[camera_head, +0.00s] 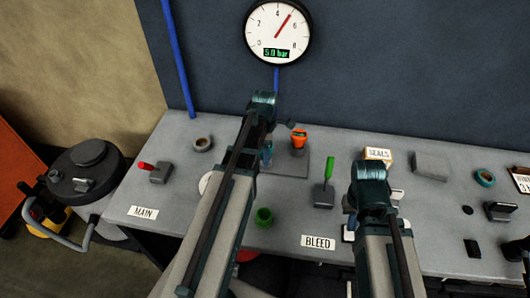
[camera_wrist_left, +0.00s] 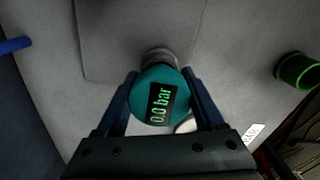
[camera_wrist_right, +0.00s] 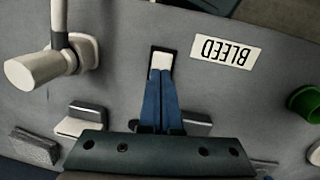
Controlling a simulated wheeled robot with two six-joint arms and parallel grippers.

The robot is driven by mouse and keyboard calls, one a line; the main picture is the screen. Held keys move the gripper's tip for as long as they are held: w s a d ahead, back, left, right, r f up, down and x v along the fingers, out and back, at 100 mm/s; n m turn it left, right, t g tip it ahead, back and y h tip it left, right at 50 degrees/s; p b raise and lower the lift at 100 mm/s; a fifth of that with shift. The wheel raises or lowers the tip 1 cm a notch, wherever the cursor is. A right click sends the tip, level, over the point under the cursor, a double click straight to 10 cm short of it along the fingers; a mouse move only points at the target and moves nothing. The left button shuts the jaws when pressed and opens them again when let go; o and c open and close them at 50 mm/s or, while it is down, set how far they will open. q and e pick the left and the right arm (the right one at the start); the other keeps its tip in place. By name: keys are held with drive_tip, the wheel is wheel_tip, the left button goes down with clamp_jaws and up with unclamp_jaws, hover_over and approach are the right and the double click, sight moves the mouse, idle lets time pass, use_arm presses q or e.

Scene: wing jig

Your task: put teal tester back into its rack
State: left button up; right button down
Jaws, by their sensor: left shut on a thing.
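The teal tester (camera_wrist_left: 158,97) is a round teal body with a lit display reading 0.0 bar. My left gripper (camera_wrist_left: 163,100) is shut around it, one finger on each side, as the left wrist view shows. A grey round piece (camera_wrist_left: 160,54) shows just beyond the tester; I cannot tell whether they touch. In the head view my left gripper (camera_head: 267,151) is over the bench's middle, and its arm mostly hides the tester. An empty-looking teal ring holder (camera_head: 485,177) stands at the bench's right. My right gripper (camera_wrist_right: 158,128) has its fingers together, above the bench near the BLEED label (camera_wrist_right: 225,50).
An orange tester (camera_head: 299,138) stands beside my left gripper. A green ring holder (camera_head: 264,217) and a grey one (camera_head: 203,144) stand on the bench. A green lever (camera_head: 329,168), a SEALS box (camera_head: 378,154) and a grey block (camera_head: 429,165) lie between there and the teal ring.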

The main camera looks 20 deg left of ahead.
use_arm(q)
drive_tip(key=o, duration=1.5)
drive_tip(key=shift+r, duration=0.1)
use_arm(e)
drive_tip(key=shift+r, duration=0.1)
use_arm(q)
wheel_tip(320, 180, up, 14)
drive_tip(key=p, duration=1.3)
drive_tip(key=shift+p, duration=0.4)
use_arm(e)
wheel_tip(320, 180, up, 14)
drive_tip(key=shift+f, duration=0.2)
use_arm(q)
drive_tip(key=shift+f, duration=0.2)
use_arm(e)
wheel_tip(320, 180, down, 11)
drive_tip(key=b, duration=1)
drive_tip(key=shift+r+b, duration=0.2)
drive_tip(key=shift+b, duration=0.1)
use_arm(q)
drive_tip(key=shift+s+d+f+m+y, duration=0.2)
drive_tip(key=shift+s+d+f+m, duration=1.9)
drive_tip(key=shift+d+m, duration=2.05)
drive_tip(key=shift+s+d+f+m+y, duration=0.2)
drive_tip(key=shift+s+d+f+m, duration=1.2)
drive_tip(key=shift+s+d+m, duration=2.6)
drive_tip(key=shift+s+d+f+m+y, duration=0.2)
drive_tip(key=shift+s+d+f+m, duration=1.95)
drive_tip(key=shift+m, duration=3.5)
